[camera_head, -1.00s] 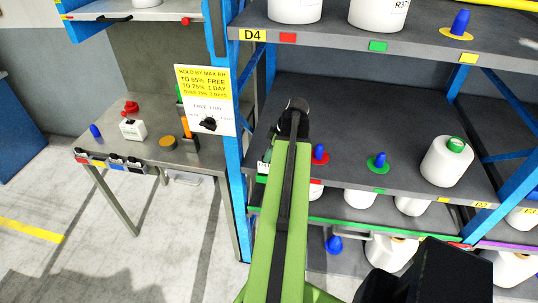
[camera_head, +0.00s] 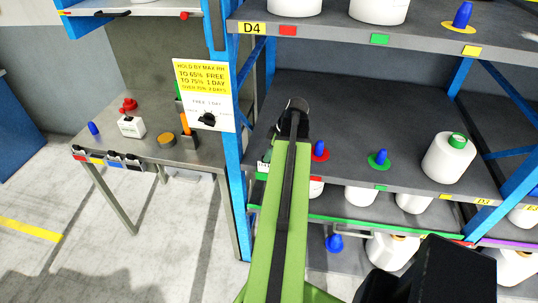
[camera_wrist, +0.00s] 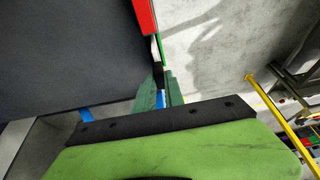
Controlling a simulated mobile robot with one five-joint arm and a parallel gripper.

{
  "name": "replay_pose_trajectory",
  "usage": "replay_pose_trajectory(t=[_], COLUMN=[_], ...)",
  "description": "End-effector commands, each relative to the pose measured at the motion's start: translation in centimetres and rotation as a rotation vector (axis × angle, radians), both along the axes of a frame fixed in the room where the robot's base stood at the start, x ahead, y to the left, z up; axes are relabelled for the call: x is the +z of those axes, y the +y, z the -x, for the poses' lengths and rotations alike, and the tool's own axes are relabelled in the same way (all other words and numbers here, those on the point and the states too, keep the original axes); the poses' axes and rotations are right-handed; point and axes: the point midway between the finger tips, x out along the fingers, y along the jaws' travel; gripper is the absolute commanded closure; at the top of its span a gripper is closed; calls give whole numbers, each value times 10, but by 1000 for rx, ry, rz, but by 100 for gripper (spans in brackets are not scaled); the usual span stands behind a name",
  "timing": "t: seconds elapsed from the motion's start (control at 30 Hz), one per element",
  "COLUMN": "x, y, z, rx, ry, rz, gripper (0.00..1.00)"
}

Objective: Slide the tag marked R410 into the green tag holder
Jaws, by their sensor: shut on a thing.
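A small white tag (camera_head: 263,167) with dark marks too small to read shows just left of my green arm in the head view. A green tag holder (camera_head: 262,177) on the shelf edge shows directly below it; I cannot tell whether they touch. My gripper is mostly hidden behind my arm in the head view. In the wrist view my gripper (camera_wrist: 158,88) is at the shelf edge, shut on a thin piece that seems to be the tag, mostly hidden. A red holder (camera_wrist: 145,15) is on the edge beyond it.
The dark shelf (camera_head: 350,115) carries blue cones on red and green discs (camera_head: 379,160) and a white bobbin (camera_head: 449,158). A blue post (camera_head: 233,180) stands close to the left of my arm. A steel table (camera_head: 140,160) with small items stands further left.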

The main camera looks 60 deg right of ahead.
Motion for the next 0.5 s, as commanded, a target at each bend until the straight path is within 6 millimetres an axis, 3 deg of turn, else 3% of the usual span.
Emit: replay_pose_trajectory(t=[0.5], x=[-14], y=[0], z=[0], rx=[0], ry=[0], rz=[0], gripper=[100])
